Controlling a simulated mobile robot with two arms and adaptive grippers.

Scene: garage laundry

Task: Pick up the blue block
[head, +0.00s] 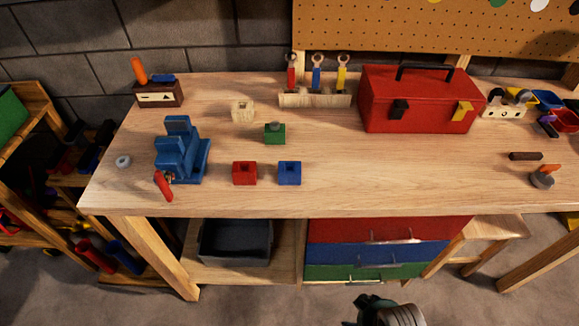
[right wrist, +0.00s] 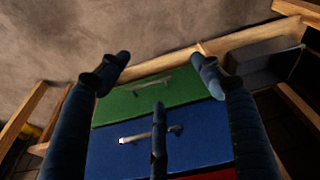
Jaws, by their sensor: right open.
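The blue block (head: 290,173) sits on the wooden workbench (head: 380,195) near its front edge, with a square hole in its top. A red block (head: 244,173) of the same kind stands just left of it, apart from it. My right gripper (head: 370,307) is low in front of the bench, at the bottom of the head view, well away from the block. In the right wrist view its dark fingers (right wrist: 162,72) are spread with nothing between them, facing the drawers. The blue block is not in that view. My left gripper is not in view.
A green block (head: 275,134) and a pale wooden block (head: 243,110) stand behind. A blue vise (head: 182,152) is to the left, a red toolbox (head: 418,99) back right. Drawers (head: 385,252) are under the bench.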

